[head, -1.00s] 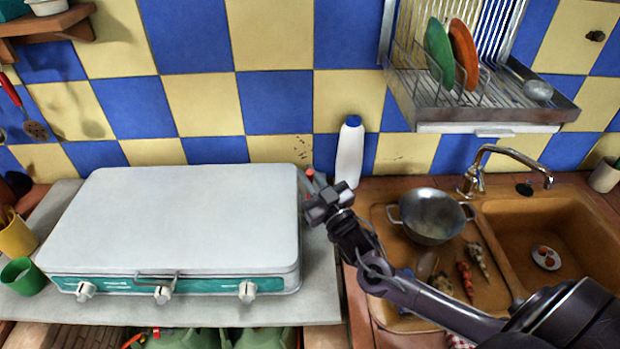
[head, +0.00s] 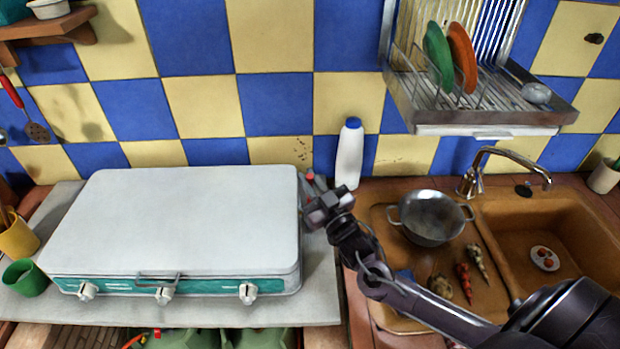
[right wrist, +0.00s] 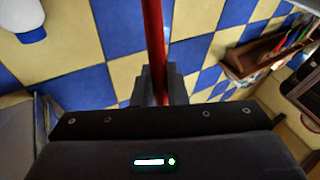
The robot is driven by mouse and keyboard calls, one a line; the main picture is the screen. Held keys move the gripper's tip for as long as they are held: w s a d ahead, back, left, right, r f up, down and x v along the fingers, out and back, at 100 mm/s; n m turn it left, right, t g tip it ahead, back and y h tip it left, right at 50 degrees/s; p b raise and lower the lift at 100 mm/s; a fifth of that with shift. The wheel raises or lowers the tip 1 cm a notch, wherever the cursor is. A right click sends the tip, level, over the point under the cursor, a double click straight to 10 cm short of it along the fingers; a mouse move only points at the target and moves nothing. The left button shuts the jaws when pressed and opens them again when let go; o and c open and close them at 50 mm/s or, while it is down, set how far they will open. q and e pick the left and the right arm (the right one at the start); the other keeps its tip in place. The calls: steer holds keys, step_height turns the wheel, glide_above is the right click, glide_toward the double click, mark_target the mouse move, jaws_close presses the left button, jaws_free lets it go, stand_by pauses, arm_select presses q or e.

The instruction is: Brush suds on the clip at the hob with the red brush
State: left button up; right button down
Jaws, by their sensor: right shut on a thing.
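My right gripper (head: 322,203) is at the right rear side of the hob (head: 180,225), shut on a red handle (right wrist: 153,40). In the right wrist view the handle stands up between the fingers (right wrist: 155,80). The handle fits the red brush, but its bristles are not seen. In the head view a small red tip (head: 310,177) shows just behind the gripper. The hob has a closed white lid and a teal front with knobs. I cannot make out the clip or any suds; the gripper covers part of that spot. My left gripper is not in view.
A white bottle with a blue cap (head: 349,155) stands close behind the gripper. To the right are a sink (head: 550,220) with a tap, and a metal pot (head: 432,220) on the drainer. A dish rack (head: 480,100) hangs above. Green (head: 25,277) and yellow cups stand at left.

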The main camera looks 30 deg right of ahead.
steer(key=shift+w+d, duration=0.15)
steer(key=shift+w, duration=0.1)
steer(key=shift+s, duration=0.1)
steer(key=shift+s+a, duration=0.2)
steer(key=shift+s, duration=0.05)
steer(key=shift+w+d, duration=0.2)
steer(key=shift+w, duration=0.2)
steer(key=shift+s+a, duration=0.1)
steer(key=shift+s, duration=0.15)
stand_by(0.3)
